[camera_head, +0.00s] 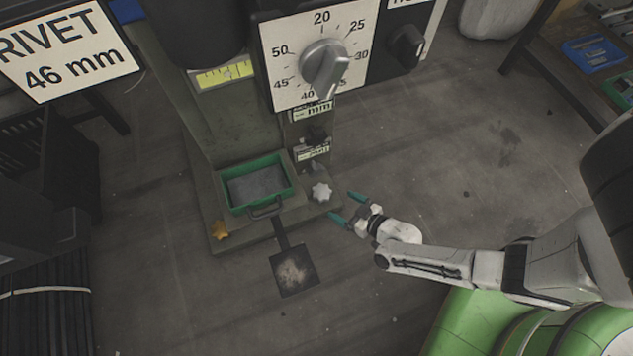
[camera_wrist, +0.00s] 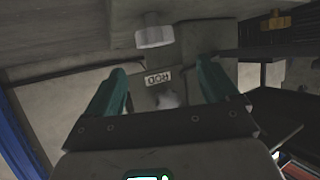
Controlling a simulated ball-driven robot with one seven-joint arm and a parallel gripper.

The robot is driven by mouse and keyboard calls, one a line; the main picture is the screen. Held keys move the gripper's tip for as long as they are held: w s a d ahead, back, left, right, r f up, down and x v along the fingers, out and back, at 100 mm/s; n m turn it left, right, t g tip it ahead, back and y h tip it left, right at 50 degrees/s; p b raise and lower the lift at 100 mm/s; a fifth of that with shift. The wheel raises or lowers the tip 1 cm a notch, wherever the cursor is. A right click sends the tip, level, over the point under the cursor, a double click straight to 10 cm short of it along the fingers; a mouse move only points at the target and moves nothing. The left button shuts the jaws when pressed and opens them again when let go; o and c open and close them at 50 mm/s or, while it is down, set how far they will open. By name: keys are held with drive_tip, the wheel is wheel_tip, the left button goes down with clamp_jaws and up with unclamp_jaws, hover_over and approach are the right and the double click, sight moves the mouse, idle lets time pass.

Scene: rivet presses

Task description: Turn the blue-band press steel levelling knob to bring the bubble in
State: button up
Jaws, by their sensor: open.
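A pale steel star-shaped knob (camera_head: 321,191) sits on the front right corner of the press base (camera_head: 212,175). In the wrist view the steel knob (camera_wrist: 155,33) shows beyond the fingertips, roughly centred between them. My gripper (camera_head: 340,203) is open and empty, with its teal fingers (camera_wrist: 162,70) pointing at the knob from the right; they are apart from it. A brass knob (camera_head: 221,230) sits on the front left corner, also in the wrist view (camera_wrist: 276,20). No bubble can be made out, and I cannot tell a blue band on this press.
A green tray (camera_head: 225,198) with a handle lies on the base between the knobs. A dark plate (camera_head: 294,271) juts out in front. A dial panel (camera_head: 283,72) overhangs behind. A yellow scale (camera_head: 222,75) is on the column.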

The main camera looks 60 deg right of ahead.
sight(321, 191)
drive_tip(key=b+x, duration=0.1)
drive_tip(key=x, duration=0.2)
drive_tip(key=b+x, duration=0.2)
drive_tip(key=x, duration=0.1)
drive_tip(key=b+x, duration=0.2)
drive_tip(key=x, duration=0.1)
drive_tip(key=shift+w+d+f, duration=0.15)
drive_tip(key=shift+d+f, duration=0.05)
drive_tip(key=shift+d, duration=0.15)
drive_tip(key=shift+w+d+f, duration=0.1)
drive_tip(key=shift+w, duration=0.55)
drive_tip(key=c, duration=1)
drive_tip(key=shift+o, duration=0.2)
drive_tip(key=shift+m+h, duration=0.4)
drive_tip(key=shift+h, duration=0.2)
